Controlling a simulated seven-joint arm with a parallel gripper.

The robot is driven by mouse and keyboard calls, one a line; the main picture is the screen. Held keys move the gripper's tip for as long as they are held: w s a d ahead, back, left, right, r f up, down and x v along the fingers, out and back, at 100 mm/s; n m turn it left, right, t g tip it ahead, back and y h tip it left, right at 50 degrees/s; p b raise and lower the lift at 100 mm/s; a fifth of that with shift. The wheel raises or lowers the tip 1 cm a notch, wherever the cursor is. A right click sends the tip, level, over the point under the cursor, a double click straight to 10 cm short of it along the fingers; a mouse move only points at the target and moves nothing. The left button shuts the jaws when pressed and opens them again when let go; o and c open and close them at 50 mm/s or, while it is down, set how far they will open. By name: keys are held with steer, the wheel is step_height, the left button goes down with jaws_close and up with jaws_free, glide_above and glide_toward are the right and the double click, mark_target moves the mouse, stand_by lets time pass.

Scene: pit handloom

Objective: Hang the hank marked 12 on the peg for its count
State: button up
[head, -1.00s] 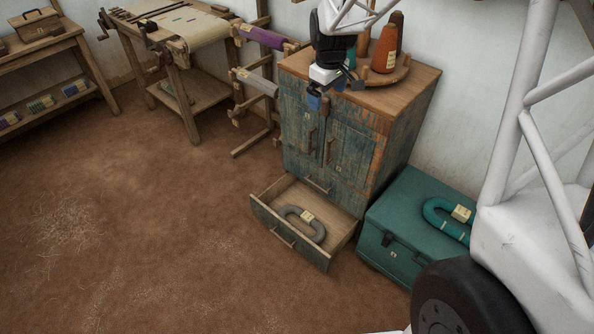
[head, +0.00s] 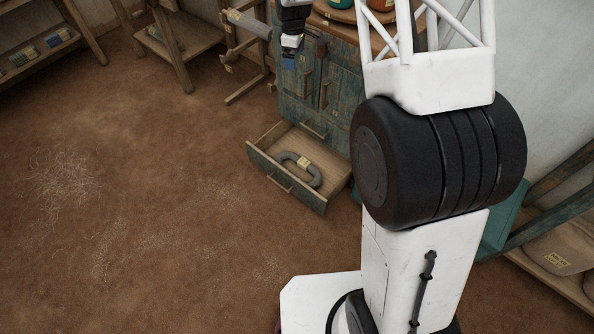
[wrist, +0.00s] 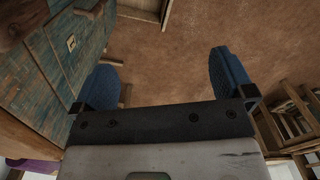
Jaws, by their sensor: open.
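A grey hank (head: 313,174) with a pale tag lies in the open drawer (head: 318,205) of the blue-green cabinet (head: 338,85); the tag's number is too small to read. A wooden stand (head: 232,52) to the left of the cabinet has arms, one carrying a grey tagged roll (head: 248,23). I cannot make out a peg for 12. My gripper (head: 289,62) is in front of the cabinet, above the drawer and apart from the hank. In the wrist view its blue fingers (wrist: 165,78) are apart with nothing between them.
My own arm covers the cabinet's right side and most of the teal trunk (head: 500,232). Cones stand on a round wooden tray (head: 340,12) on the cabinet top. A low shelf with sacks (head: 555,255) is at right.

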steer(key=w+a+f+n, duration=0.2)
steer(key=w+f, duration=0.1)
steer(key=f, duration=0.5)
steer(key=w+a+f+n, duration=0.1)
steer(key=w+a+f, duration=0.15)
steer(key=f, duration=0.55)
steer(key=n+g, duration=0.2)
steer(key=n, duration=0.8)
glide_above(282, 158)
steer(key=w, duration=0.2)
steer(key=w+x, duration=0.3)
steer(key=x, duration=1.2)
steer(key=w+a+f+x, duration=0.1)
steer(key=w+x, duration=0.2)
steer(key=x, duration=1.3)
steer(key=w+f+x, duration=0.1)
steer(key=w+x, duration=0.2)
steer(key=x, duration=1.3)
steer(key=shift+w+a+f, duration=0.1)
steer(key=shift+w+a, duration=0.15)
steer(key=shift+a, duration=0.05)
steer(key=shift+d+f+n, duration=0.1)
steer(key=shift+f+n, duration=0.3)
steer(key=shift+f, duration=0.2)
steer(key=shift+s, duration=0.1)
steer(key=shift+x, duration=1.3)
steer(key=shift+f, duration=0.15)
steer(key=shift+x, duration=2.45)
